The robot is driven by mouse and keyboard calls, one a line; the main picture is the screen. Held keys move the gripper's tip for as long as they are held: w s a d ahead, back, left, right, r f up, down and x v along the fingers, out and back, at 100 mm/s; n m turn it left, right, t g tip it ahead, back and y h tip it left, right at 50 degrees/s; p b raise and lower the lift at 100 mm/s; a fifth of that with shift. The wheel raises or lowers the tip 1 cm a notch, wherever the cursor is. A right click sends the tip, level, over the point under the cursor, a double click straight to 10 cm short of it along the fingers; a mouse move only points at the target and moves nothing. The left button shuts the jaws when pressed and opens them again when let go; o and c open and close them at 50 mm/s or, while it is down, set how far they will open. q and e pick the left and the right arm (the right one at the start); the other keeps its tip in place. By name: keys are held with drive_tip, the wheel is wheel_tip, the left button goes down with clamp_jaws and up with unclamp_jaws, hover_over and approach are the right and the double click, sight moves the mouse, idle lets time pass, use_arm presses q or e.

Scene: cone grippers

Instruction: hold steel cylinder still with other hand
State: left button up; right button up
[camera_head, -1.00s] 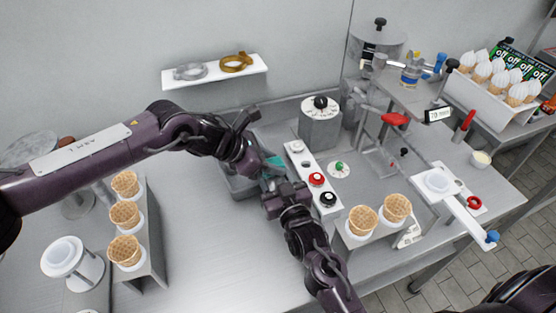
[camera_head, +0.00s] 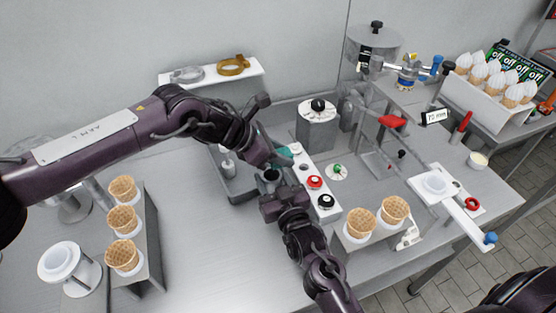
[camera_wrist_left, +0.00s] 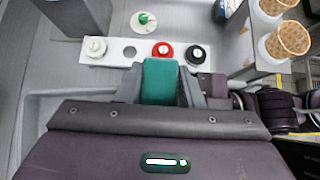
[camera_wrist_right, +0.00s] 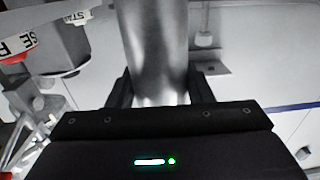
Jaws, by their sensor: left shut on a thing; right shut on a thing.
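The steel cylinder (camera_wrist_right: 155,45) is upright in the right wrist view, shut between the fingers of my right gripper (camera_wrist_right: 160,92). My left gripper (camera_head: 276,160) is close beside the cylinder's top, coming from the left. In the left wrist view my left gripper is shut on a teal block (camera_wrist_left: 160,80). The teal block's end also shows in the head view (camera_head: 284,152). I cannot tell whether the block touches the cylinder.
A white strip (camera_head: 305,182) with white, red and black knobs and an empty hole lies right of the grippers. A grey tray (camera_head: 238,190) is behind them. Cone holders stand left (camera_head: 152,245) and right (camera_head: 355,240). The table between the left holder and the tray is clear.

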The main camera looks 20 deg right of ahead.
use_arm(q)
drive_tip(key=shift+r, duration=2.4)
use_arm(e)
drive_tip(key=o, duration=1.8)
drive_tip(key=shift+o, duration=0.2)
drive_tip(key=o, duration=0.3)
drive_tip(key=s, duration=1.2)
drive_tip(key=shift+d, duration=0.4)
